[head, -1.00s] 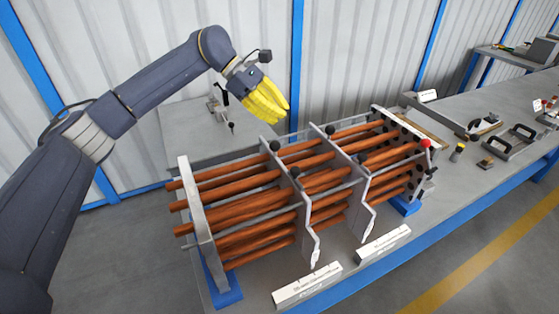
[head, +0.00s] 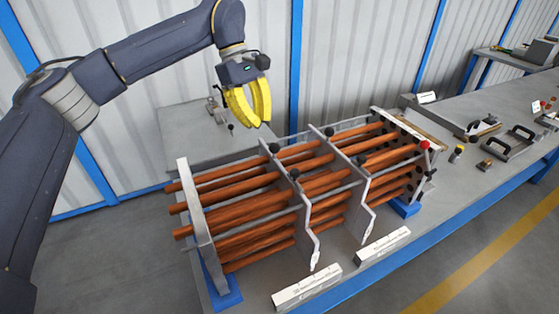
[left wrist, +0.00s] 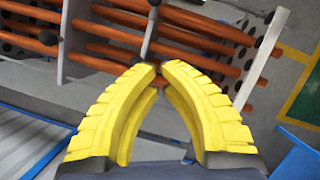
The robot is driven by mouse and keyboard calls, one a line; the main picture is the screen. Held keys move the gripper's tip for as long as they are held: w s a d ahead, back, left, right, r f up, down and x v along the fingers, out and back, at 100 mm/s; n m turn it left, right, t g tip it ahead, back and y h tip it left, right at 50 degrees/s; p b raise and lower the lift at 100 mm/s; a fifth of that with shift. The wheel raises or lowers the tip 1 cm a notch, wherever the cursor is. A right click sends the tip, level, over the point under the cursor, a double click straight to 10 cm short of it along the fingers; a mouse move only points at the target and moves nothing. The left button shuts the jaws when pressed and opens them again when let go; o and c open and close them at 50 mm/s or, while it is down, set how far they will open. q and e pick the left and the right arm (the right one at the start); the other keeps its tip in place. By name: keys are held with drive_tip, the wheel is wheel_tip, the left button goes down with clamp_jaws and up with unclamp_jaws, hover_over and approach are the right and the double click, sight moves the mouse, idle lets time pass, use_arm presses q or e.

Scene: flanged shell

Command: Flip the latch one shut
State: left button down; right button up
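My left gripper (head: 262,124) hangs in the air above the back of the tube bundle, with its yellow fingers pointing down. In the left wrist view its fingertips (left wrist: 160,68) nearly meet, and nothing shows between them. A small metal clamp with a dark handle (head: 214,106) stands on the grey surface behind the bundle, left of the gripper and apart from it. A red ball knob (head: 425,145) sits at the right end of the bundle, with dark levers just below it. I cannot tell which part is latch one. My right gripper is not in view.
The copper tube bundle (head: 250,209) with upright metal plates stands on blue feet on the bench. Black balls (head: 275,147) top several rods. Two white label blocks (head: 308,288) lie in front. Black handles and small parts (head: 520,135) lie on the right bench.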

sight(296, 178)
use_arm(q)
drive_tip(key=s+d+f, duration=0.4)
drive_tip(key=d+f, duration=0.2)
drive_tip(key=f, duration=0.3)
drive_tip(key=shift+s+f, duration=0.15)
drive_tip(key=shift+s, duration=0.25)
drive_tip(key=shift+d, duration=0.1)
